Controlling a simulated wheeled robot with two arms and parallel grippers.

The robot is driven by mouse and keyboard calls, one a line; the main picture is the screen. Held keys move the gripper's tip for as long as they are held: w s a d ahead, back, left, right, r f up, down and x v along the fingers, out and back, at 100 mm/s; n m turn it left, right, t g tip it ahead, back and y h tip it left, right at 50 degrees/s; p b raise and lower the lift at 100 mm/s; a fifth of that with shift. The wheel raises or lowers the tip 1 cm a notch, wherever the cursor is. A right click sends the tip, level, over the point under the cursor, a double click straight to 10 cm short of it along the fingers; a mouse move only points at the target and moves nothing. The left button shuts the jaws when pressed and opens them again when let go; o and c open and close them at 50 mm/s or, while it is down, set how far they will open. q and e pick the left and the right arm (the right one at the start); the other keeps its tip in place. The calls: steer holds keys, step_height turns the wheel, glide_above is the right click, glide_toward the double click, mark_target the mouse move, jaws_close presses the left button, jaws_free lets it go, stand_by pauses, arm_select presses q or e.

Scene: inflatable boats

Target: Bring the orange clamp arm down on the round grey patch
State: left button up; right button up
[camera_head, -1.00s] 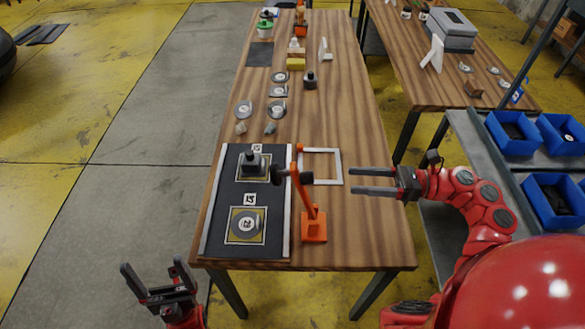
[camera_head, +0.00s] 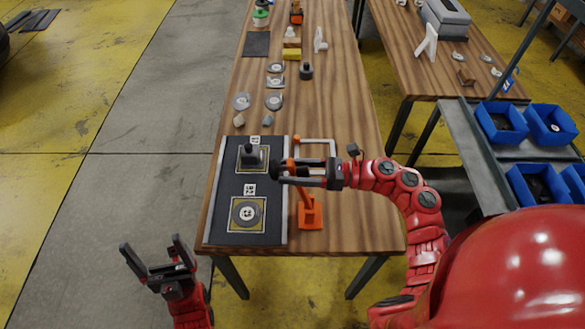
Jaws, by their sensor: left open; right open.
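The round grey patch (camera_head: 247,213) lies on a yellow square in the lower part of the dark panel (camera_head: 216,200). The orange clamp arm (camera_head: 300,200) stands raised on its orange base (camera_head: 310,214), just right of the panel. Its black head (camera_head: 275,170) hangs toward the left at the top. My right gripper (camera_head: 283,172) is open, with its fingers level and pointing left around the upper clamp arm; whether they touch it is unclear. My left gripper (camera_head: 150,244) is open and empty, off the table at the front left.
A black-handled block (camera_head: 250,157) sits on the upper square of the panel. A white frame (camera_head: 331,149) lies behind the clamp. Several discs and small parts lie farther back. The table's right front is clear.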

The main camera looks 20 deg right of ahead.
jaws_close()
steer(key=shift+r, duration=0.1)
stand_by(1.2)
